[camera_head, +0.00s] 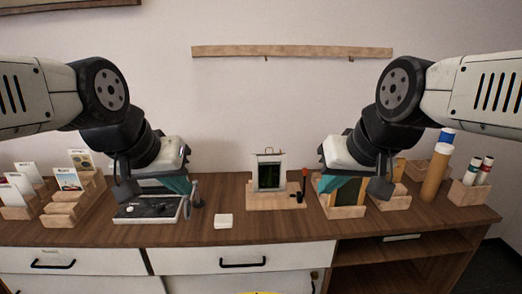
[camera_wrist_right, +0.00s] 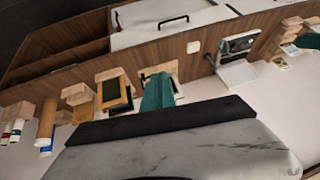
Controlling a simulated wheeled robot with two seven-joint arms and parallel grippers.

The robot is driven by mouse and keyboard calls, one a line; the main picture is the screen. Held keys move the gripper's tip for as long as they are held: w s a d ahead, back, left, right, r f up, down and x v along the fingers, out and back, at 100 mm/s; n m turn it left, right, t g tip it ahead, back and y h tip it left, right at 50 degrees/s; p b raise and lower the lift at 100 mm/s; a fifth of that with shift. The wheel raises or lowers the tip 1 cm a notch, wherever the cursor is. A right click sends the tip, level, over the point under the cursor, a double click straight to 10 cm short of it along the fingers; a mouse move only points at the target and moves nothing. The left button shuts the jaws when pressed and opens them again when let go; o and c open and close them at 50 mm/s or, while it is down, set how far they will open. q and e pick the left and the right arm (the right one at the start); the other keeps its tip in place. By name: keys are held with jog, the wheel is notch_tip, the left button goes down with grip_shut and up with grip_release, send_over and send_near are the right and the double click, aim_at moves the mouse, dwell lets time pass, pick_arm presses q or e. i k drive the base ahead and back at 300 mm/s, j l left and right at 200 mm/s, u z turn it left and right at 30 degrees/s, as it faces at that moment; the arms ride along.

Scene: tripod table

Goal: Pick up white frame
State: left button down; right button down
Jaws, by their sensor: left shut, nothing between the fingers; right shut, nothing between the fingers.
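The white frame (camera_head: 282,172) stands upright around a dark panel on a light wooden base (camera_head: 274,199), at the middle of the table in the head view. In the right wrist view it is mostly hidden behind my teal fingers. My right gripper (camera_head: 333,184) is shut and empty, to the right of the white frame and apart from it, in front of a wooden frame (camera_head: 351,193). Its teal fingers also show in the right wrist view (camera_wrist_right: 157,93). My left gripper (camera_head: 179,186) is shut and empty, well left of the white frame, above a dark tray (camera_head: 150,208).
A small white block (camera_head: 223,221) lies front left of the frame. A thin dark tool with a red top (camera_head: 303,184) stands close to its right. Card racks (camera_head: 70,208) are at left, cardboard tubes (camera_head: 436,174) at right. The wooden table front (camera_head: 260,231) is mostly clear.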

aim_at(269, 171)
jog(key=i+l+u, duration=0.25)
jog(key=u, duration=0.2)
jog(key=i+l+u, duration=0.5)
jog(key=k+j, duration=0.1)
